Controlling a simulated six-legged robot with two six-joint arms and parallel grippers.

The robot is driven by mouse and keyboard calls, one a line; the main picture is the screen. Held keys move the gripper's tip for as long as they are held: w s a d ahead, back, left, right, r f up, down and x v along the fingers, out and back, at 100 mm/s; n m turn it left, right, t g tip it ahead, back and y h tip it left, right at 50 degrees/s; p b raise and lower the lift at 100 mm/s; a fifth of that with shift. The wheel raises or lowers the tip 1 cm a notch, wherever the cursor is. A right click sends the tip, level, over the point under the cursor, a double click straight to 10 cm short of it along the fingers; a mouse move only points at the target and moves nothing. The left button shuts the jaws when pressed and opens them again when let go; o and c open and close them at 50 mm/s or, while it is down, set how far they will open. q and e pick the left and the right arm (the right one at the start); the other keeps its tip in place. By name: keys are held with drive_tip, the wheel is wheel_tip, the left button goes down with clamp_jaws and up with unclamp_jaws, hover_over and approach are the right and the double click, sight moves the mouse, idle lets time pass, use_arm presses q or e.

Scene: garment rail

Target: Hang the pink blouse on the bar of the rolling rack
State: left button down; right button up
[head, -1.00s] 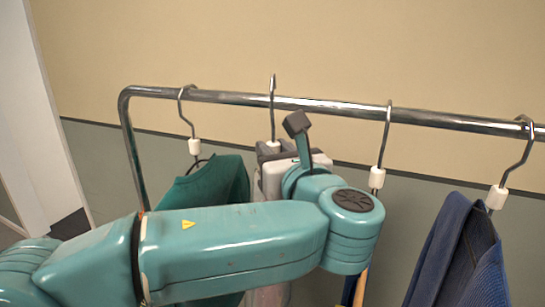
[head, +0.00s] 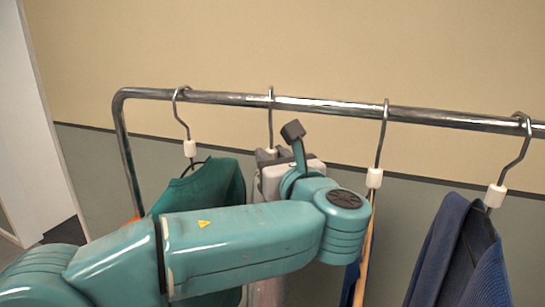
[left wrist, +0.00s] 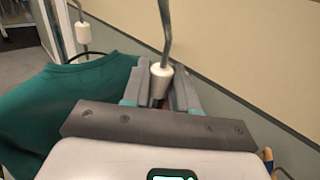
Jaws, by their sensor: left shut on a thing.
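The pink blouse (head: 267,293) is mostly hidden behind my left arm; a pale pink strip shows below it. Whether the hook bears on the bar I cannot tell. In the left wrist view the gripper (left wrist: 160,92) is shut around the hanger neck, just at the white collar (left wrist: 161,75). My right gripper is not in view.
A green garment (head: 215,182) hangs left of the blouse, close to my gripper. A hanger with a white collar (head: 374,178) hangs to the right, partly behind my arm. A blue garment (head: 455,255) hangs farther right. A wall stands behind the rack.

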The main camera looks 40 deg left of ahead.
use_arm(q)
drive_tip(key=c, duration=0.8)
unclamp_jaws()
drive_tip(key=shift+s+d, duration=0.2)
drive_tip(key=shift+d, duration=0.15)
drive_tip(key=b+v, duration=0.2)
drive_tip(key=v, duration=1.3)
drive_tip(key=shift+s+d+b, duration=0.15)
drive_tip(key=shift+s+b, duration=0.15)
